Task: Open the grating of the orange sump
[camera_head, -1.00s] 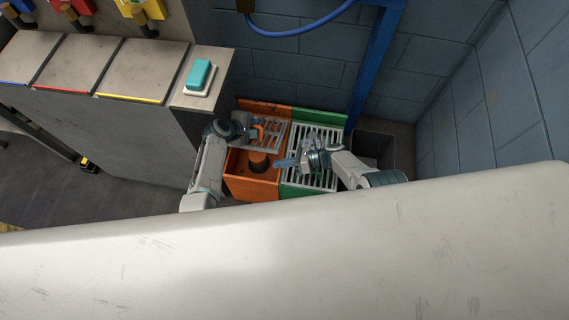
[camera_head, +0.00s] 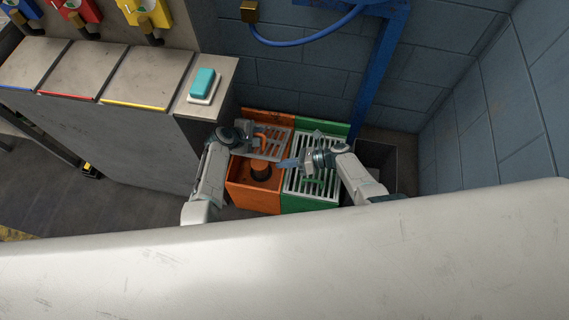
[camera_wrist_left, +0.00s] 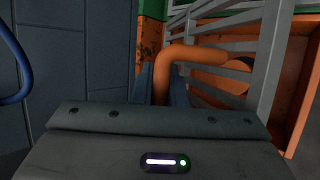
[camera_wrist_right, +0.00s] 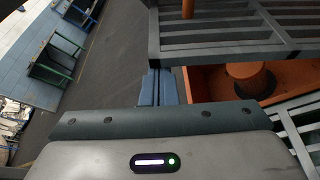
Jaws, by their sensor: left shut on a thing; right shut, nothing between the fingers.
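The orange sump (camera_head: 253,202) stands beside the wall, with an orange cylindrical fitting (camera_head: 260,169) showing inside it. Its grey grating (camera_head: 276,146) is raised and tilted at the rear, leaving the front part uncovered. My left gripper (camera_wrist_left: 165,92) is shut on the grating's orange handle (camera_wrist_left: 190,54); the fingertips are partly hidden behind the wrist housing. My right gripper (camera_head: 286,162) is shut and empty near the border between the orange and green sumps. In the right wrist view, its fingers (camera_wrist_right: 157,88) are below the edge of the raised grating (camera_wrist_right: 220,30), apparently without holding it.
The green sump (camera_head: 311,208), its light grating (camera_head: 305,185) lying flat, adjoins the orange one on the right. A dark bin (camera_head: 378,160) stands further right. A grey cabinet with a teal button (camera_head: 203,82) stands left. A blue post (camera_head: 378,75) rises behind.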

